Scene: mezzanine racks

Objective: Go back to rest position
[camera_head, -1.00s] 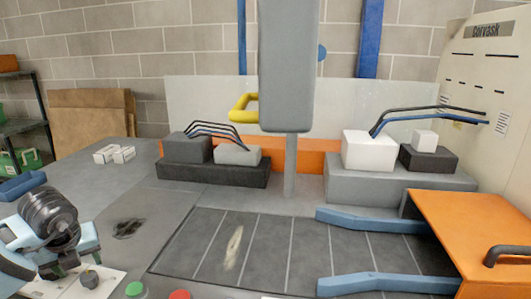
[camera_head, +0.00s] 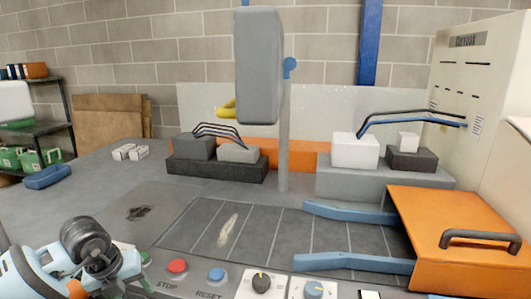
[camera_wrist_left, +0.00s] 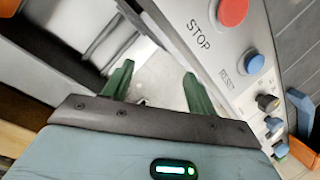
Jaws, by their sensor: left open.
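My left arm shows at the lower left of the head view, with a dark ribbed joint and pale blue links; its fingertips cannot be made out there. In the left wrist view my left gripper (camera_wrist_left: 158,84) has two green fingers spread apart, with nothing between them. The fingers are beside the grey control panel (camera_wrist_left: 228,62), which carries a red STOP button (camera_wrist_left: 232,11) and a blue RESET button (camera_wrist_left: 255,61). My right gripper is in neither view.
The panel's red button (camera_head: 177,266) and dark knob (camera_head: 261,283) line the near edge. Beyond are a dark lined bed (camera_head: 265,236), blue rails (camera_head: 350,213), an orange cover (camera_head: 450,205) and a hanging grey housing (camera_head: 258,65). A shelf rack (camera_head: 52,110) stands left.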

